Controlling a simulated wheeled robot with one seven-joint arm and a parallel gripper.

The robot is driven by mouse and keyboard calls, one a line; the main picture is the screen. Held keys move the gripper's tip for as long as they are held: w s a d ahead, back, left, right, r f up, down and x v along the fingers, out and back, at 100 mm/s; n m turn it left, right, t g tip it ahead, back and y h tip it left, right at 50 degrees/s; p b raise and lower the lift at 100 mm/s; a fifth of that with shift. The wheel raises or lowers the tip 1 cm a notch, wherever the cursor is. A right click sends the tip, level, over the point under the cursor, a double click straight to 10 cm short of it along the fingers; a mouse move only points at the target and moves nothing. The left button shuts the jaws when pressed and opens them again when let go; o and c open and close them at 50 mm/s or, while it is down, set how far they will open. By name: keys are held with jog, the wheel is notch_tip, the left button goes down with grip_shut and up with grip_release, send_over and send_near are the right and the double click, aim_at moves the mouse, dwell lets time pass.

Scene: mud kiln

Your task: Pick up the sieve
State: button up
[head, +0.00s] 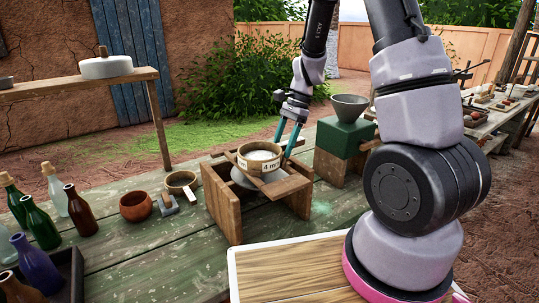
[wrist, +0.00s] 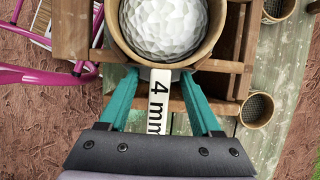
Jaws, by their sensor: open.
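The sieve (head: 243,163) is a round, pale wooden ring with a "4 mm" label. It rests on top of a wooden stand (head: 222,207), with a grey bowl shape partly visible underneath. A white, lumpy mass fills it in the wrist view, where its rim (wrist: 120,42) is at the top centre. My gripper (head: 282,152) is at the sieve's far right side in the head view. In the wrist view its teal fingers (wrist: 160,82) are apart, either side of the white label strip, with tips close to the rim. I cannot tell whether they touch it.
A smaller round sieve (head: 181,181), a clay bowl (head: 135,207) and several bottles (head: 80,212) stand left on the green table (head: 150,258). A green box (head: 342,138) with a grey funnel (head: 350,106) stands right of the stand. Wooden rails surround the sieve closely.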

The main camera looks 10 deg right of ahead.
jog(key=shift+c, duration=0.3)
grip_shut()
jog(key=shift+r, duration=0.15)
